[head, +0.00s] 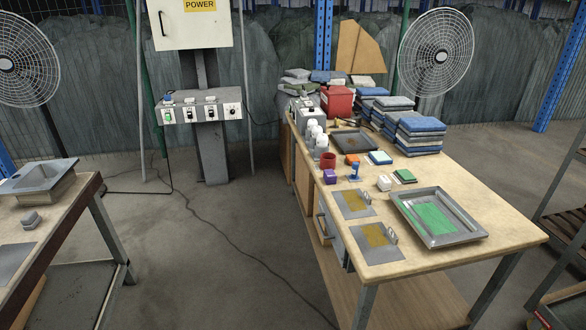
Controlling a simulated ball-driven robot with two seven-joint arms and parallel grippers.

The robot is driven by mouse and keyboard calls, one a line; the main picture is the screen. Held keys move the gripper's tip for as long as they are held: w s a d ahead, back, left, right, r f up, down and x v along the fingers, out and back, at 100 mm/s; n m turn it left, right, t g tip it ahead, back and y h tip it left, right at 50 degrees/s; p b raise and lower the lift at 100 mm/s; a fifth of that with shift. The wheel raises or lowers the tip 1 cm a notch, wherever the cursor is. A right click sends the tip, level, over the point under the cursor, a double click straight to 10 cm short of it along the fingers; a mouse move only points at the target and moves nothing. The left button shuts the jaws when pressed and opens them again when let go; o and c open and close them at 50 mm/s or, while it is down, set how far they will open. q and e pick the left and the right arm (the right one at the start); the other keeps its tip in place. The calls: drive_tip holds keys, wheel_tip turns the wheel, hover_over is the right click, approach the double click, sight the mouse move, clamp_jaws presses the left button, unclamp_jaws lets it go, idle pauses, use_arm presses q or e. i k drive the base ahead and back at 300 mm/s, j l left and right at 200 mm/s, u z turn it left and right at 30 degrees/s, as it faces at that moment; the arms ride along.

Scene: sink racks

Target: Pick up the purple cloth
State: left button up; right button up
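A small purple item (330,177) sits on the wooden worktable (450,262), near its left edge, just in front of a red cup (328,160). It looks block-like and is too small to tell whether it is folded cloth. No other purple thing shows clearly. Neither of my grippers is in view.
A grey tray with a green mat (468,236) and two metal plates with yellow patches (353,203) lie near the front. A small blue stand (354,172) is right of the purple item. Folded cloth stacks (420,135) stand behind. Floor left of the table is open, crossed by a cable.

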sight(330, 177)
drive_tip(key=i+j+u, duration=0.25)
drive_tip(key=i+u, duration=0.15)
drive_tip(key=i, duration=0.2)
drive_tip(key=i+u, duration=0.4)
drive_tip(key=i, duration=0.25)
drive_tip(key=i+j+z, duration=0.1)
drive_tip(key=i+z, duration=0.2)
drive_tip(key=i, duration=0.2)
drive_tip(key=i+j+z, duration=0.3)
drive_tip(key=i, duration=0.15)
drive_tip(key=l, duration=0.1)
